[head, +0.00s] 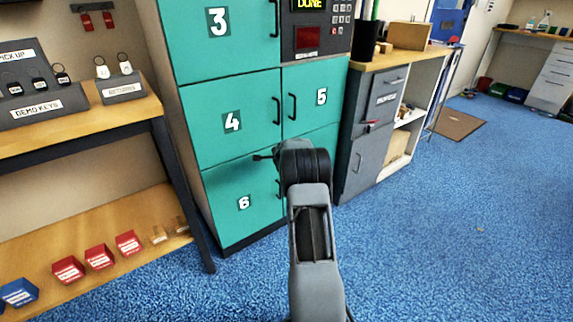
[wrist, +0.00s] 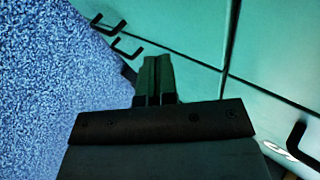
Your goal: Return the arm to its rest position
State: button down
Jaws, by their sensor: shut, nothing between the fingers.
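My arm reaches up from the bottom of the head view, in front of the teal lockers. My gripper (head: 262,157) points left in the head view, close to the corner where doors 4, 5 and 6 meet. In the wrist view my gripper (wrist: 156,72) shows its two fingers together with nothing held. Locker door 4 (head: 210,105), locker door 5 (head: 330,75) and locker door 6 (head: 225,190) all look closed. My arm hides part of the lower right door.
A wooden bench (head: 130,107) with key stands is at left, with small red and blue boxes on its lower shelf. A grey cabinet (head: 362,165) stands right of the lockers. Black door handles (wrist: 127,45) stick out near my gripper. Blue floor (head: 460,230) is clear at right.

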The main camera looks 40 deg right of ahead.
jog(key=d+v, duration=0.2)
jog(key=v, duration=0.7)
jog(key=shift+a+p, duration=0.15)
jog(key=shift+p, duration=0.25)
jog(key=s+a+r+m+h+p, duration=0.15)
jog(key=a+r+m+p, duration=0.3)
jog(key=r+m, duration=0.45)
jog(key=s+a+r+m+h+p, duration=0.15)
jog(key=a+r+m+p, duration=0.4)
jog(key=r, duration=0.55)
jog(key=s+a+r+m+h+p, duration=0.1)
jog(key=s+a+r+m+p, duration=0.15)
jog(key=r+m+p, duration=0.55)
jog(key=s+a+r+m+g+y+p, duration=0.1)
jog(key=s+a+r+m+y+p, duration=0.1)
jog(key=s+a+m, duration=0.5)
jog(key=s+a+r+m+g+y+p, duration=0.2)
jog(key=s+a+r+m+p, duration=0.2)
jog(key=m, duration=0.7)
jog(key=s+a+r+m+g+y+p, duration=0.2)
jog(key=s+a+r+m+p, duration=0.2)
jog(key=s+a+m+p, duration=0.3)
jog(key=s+a+m, duration=0.2)
jog(key=s+a, duration=0.1)
jog(key=a, duration=0.1)
jog(key=shift+a+m+y, duration=0.15)
jog(key=shift+m+y, duration=0.15)
jog(key=shift+m, duration=0.05)
jog(key=shift+s+r, duration=0.1)
